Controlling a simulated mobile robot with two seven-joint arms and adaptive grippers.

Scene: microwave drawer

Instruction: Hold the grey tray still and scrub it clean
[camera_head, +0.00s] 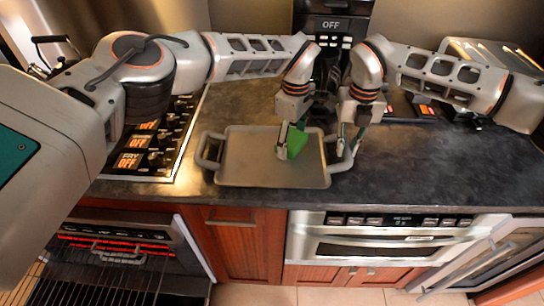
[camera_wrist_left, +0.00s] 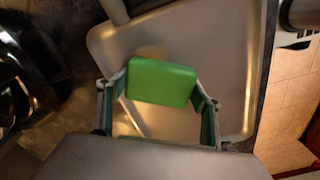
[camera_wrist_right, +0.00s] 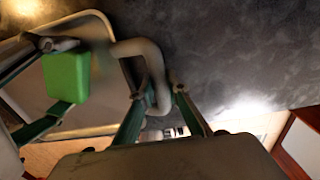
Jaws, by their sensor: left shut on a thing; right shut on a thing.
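The grey tray (camera_head: 245,165) lies flat on the dark countertop, with a looped handle at its left end and another at its right end. My left gripper (camera_head: 288,143) is shut on a green sponge (camera_head: 298,141) over the right half of the tray. In the left wrist view the sponge (camera_wrist_left: 162,82) sits between the two fingers; whether it touches the tray is hard to tell. My right gripper (camera_head: 347,145) is shut on the tray's right handle (camera_head: 343,164). In the right wrist view the handle (camera_wrist_right: 157,75) passes between the fingers.
A black appliance (camera_head: 330,30) stands behind my grippers. A microwave drawer (camera_head: 375,245) is below the counter. An open oven (camera_head: 115,245) is at lower left.

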